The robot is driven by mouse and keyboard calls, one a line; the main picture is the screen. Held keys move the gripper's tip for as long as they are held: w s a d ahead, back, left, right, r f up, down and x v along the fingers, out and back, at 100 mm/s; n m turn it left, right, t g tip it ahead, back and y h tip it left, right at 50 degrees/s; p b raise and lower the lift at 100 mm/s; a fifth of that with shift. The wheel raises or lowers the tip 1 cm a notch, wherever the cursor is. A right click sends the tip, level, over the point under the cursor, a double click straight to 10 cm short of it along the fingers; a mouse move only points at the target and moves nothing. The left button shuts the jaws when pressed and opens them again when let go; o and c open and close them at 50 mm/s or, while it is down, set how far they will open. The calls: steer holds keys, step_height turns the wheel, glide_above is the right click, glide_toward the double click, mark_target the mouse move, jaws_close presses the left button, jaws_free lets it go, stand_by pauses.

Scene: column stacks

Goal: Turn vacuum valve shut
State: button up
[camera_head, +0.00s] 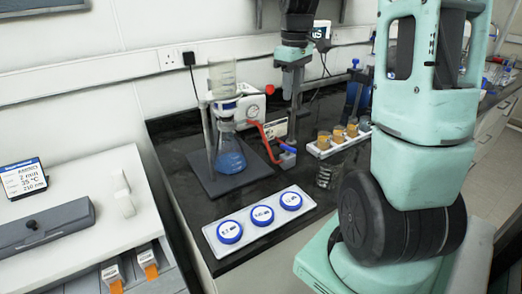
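The likely vacuum valve (287,159) is a small block with a blue top on the black bench, at the end of a red hose (266,139). The hose leads to a filter flask (230,152) with blue liquid and a clear funnel (222,76) on a dark stand base. My gripper (291,137) points down from the top of the view, with its lower end just above or at the valve. I cannot tell whether it touches the valve. Its fingers are small and dark, and their gap cannot be made out. The valve handle's position is unclear.
A white pump-like box (250,110) stands behind the flask. A white tray (215,240) with three blue-lidded dishes lies in front. A rack (320,153) with orange vials is right of the valve, and a clear glass vessel (327,176) stands below it.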

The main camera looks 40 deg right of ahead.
mark_target(288, 147)
steer(key=f+p, duration=0.1)
steer(key=f, duration=1.6)
steer(key=shift+d+f, duration=0.2)
jaws_close()
